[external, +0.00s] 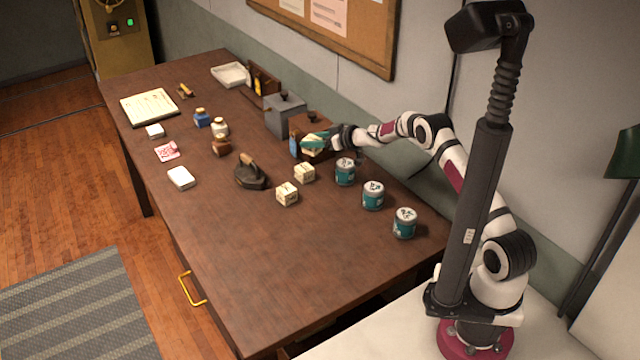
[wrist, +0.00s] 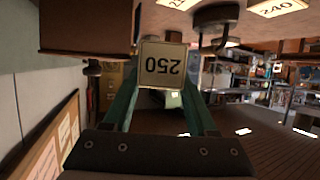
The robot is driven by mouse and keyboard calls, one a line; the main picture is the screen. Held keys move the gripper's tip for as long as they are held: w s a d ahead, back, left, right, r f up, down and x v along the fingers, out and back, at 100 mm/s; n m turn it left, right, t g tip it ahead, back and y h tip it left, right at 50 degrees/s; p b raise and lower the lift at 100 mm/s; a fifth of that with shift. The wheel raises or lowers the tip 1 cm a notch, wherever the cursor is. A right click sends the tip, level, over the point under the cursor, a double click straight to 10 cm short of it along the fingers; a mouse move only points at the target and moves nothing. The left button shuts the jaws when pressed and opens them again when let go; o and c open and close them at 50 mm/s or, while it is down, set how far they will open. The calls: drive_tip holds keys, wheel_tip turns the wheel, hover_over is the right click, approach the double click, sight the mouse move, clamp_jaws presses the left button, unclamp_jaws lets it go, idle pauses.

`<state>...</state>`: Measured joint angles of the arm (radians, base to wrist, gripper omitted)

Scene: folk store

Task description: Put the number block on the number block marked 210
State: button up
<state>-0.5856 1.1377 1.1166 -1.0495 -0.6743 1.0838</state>
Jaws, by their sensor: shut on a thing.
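My gripper (external: 312,142) is shut on a cream number block, held above the table near the wooden box at the back. In the wrist view, the held block (wrist: 163,65) lies between the green fingers (wrist: 165,95) and its face reads 250, upside down. Two more cream number blocks stand on the table, one nearer the cans (external: 304,173) and one further forward (external: 287,194). Their numbers are too small to read in the external view. In the wrist view, one block face (wrist: 277,8) at the top right seems to read 240; another (wrist: 177,4) is mostly cut off.
Several teal cans (external: 373,196) stand in a row right of the blocks. A dark flatiron (external: 250,174) stands left of them. A grey box (external: 284,115) and a brown box (external: 309,126) are close to my gripper at the back. The table's front (external: 270,270) is clear.

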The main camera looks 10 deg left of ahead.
sight(306, 152)
drive_tip(key=shift+s+a+f, duration=0.2)
drive_tip(key=shift+a+f, duration=0.25)
drive_tip(key=shift+a, duration=0.15)
drive_tip(key=shift+s+a+f, duration=0.15)
drive_tip(key=shift+a+f, duration=0.3)
drive_tip(key=shift+a, duration=0.15)
drive_tip(key=shift+f, duration=1.9)
drive_tip(key=o, duration=1.4)
drive_tip(key=shift+f, duration=0.15)
drive_tip(key=shift+c, duration=0.2)
drive_tip(key=shift+r, duration=0.25)
drive_tip(key=v, duration=1.2)
